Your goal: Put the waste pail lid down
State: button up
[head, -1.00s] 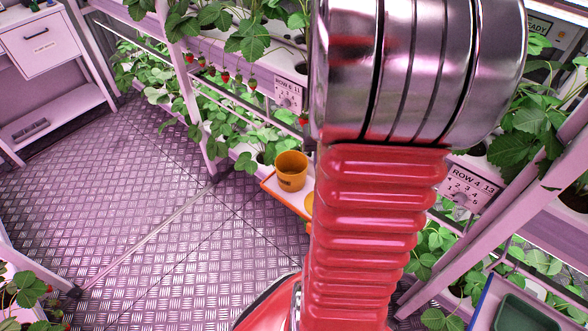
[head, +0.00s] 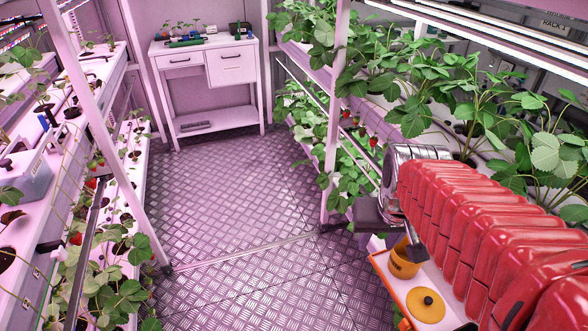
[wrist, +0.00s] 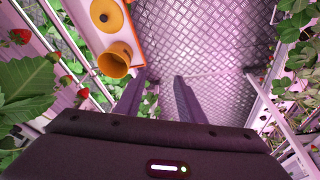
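The waste pail lid (head: 427,304), a yellow disc with a dark knob, lies flat on the white, orange-edged tray (head: 391,279), knob up. The open orange pail (head: 403,266) stands on the tray just behind it. The lid also shows at the top of the wrist view (wrist: 107,14), with the pail (wrist: 115,60) below it. My gripper is above and beside the pail, apart from the lid. In the wrist view its two fingers (wrist: 158,80) are spread with only floor between them. In the head view a dark gripper part overlaps the pail; whether they touch is unclear.
Strawberry racks line the right side (head: 440,75) and the left side (head: 110,150). A white bench with drawers (head: 215,85) stands at the back. The metal-plate floor (head: 235,220) between the racks is clear.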

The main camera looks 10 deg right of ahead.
jog(key=s+a+r+n+t, duration=0.1)
jog(key=a+r, duration=0.1)
jog(key=a, duration=0.3)
jog(key=s+a+r+n+t+y, duration=0.1)
jog(key=s+a+r+n, duration=0.1)
jog(key=a, duration=0.4)
jog(key=shift+s+a+r, duration=0.15)
jog(key=shift+s+r, duration=0.05)
jog(key=shift+r, duration=0.15)
